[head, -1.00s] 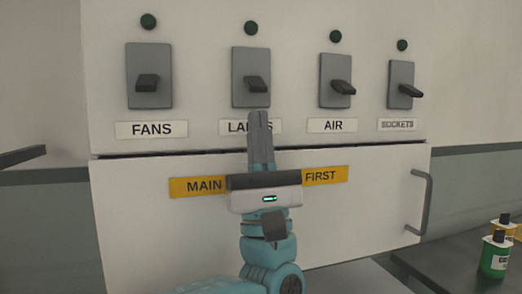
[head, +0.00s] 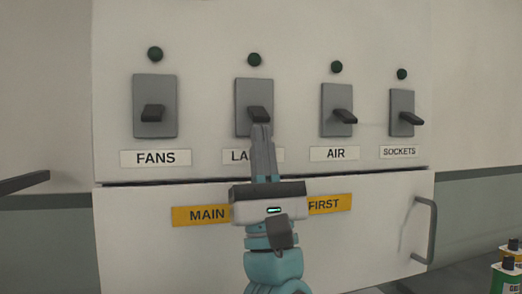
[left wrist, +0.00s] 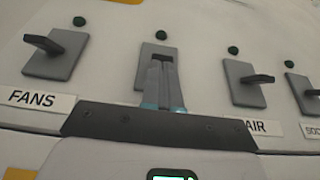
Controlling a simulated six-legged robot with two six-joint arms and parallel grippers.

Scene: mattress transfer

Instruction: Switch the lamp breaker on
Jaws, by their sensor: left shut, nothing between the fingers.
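The lamp breaker (head: 245,95) is a grey plate with a dark lever (head: 258,113) on a white panel, above a label partly hidden by my gripper that reads "LA". A dark green indicator (head: 254,59) sits over it and looks unlit. My left gripper (head: 261,128) is shut and empty, its fingertips pointing up just under the lever; whether they touch it I cannot tell. In the left wrist view the fingers (left wrist: 161,62) overlap the lamp breaker plate (left wrist: 146,54) and hide most of the lever. My right gripper is not in view.
The fans breaker (head: 154,92) is on the left, the air (head: 330,98) and sockets breakers (head: 400,98) on the right, each with a dark indicator. A panel below has yellow labels (head: 199,215) and a handle (head: 430,230). Bottles (head: 509,275) stand at the lower right.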

